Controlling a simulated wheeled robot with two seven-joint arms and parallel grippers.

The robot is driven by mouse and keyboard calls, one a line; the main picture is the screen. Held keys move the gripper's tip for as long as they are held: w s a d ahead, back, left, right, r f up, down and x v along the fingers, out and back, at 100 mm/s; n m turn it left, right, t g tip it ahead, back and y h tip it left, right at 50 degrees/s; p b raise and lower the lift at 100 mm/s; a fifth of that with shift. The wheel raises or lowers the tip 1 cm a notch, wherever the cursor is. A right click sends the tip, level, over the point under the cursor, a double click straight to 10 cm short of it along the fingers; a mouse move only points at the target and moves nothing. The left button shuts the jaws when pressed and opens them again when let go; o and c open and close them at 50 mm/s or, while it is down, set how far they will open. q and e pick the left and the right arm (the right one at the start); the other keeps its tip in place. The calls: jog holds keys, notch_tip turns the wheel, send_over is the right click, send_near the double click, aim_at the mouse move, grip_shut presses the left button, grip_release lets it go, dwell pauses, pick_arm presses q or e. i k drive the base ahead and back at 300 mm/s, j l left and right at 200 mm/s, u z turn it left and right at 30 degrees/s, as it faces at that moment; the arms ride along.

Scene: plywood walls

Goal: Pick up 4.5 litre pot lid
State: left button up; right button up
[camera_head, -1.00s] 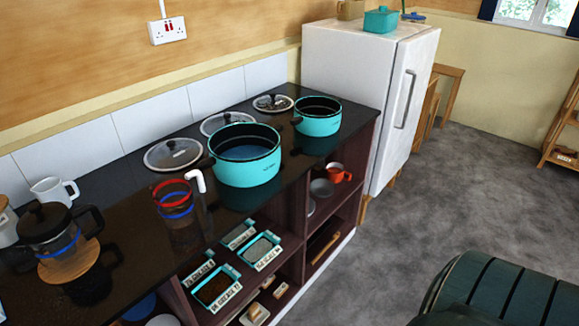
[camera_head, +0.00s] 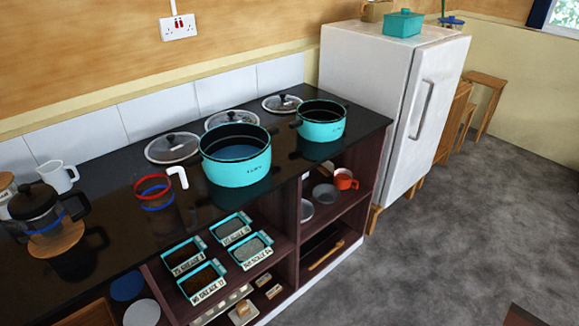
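Three glass pot lids with dark knobs lie along the back of the black counter: a left lid (camera_head: 172,148), a middle lid (camera_head: 230,119) partly hidden behind the larger pot, and a right lid (camera_head: 283,103). I cannot tell which one is the 4.5 litre lid. A larger turquoise pot (camera_head: 236,166) stands open in front of the left and middle lids. A smaller turquoise pot (camera_head: 321,126) stands open to its right. Neither of my grippers is in view.
On the black counter (camera_head: 110,178) are a measuring jug (camera_head: 155,192), a French press (camera_head: 48,215) and a white mug (camera_head: 57,177). Open shelves below hold labelled trays (camera_head: 203,283) and a red cup (camera_head: 345,180). A white fridge (camera_head: 370,90) closes the right end. Grey floor (camera_head: 450,240) is clear.

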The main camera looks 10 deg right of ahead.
aim_at(233, 116)
jog(key=i+l+u, duration=0.25)
jog(key=i+l, duration=0.45)
jog(key=i+l+u, duration=0.25)
jog(key=i+l, duration=0.55)
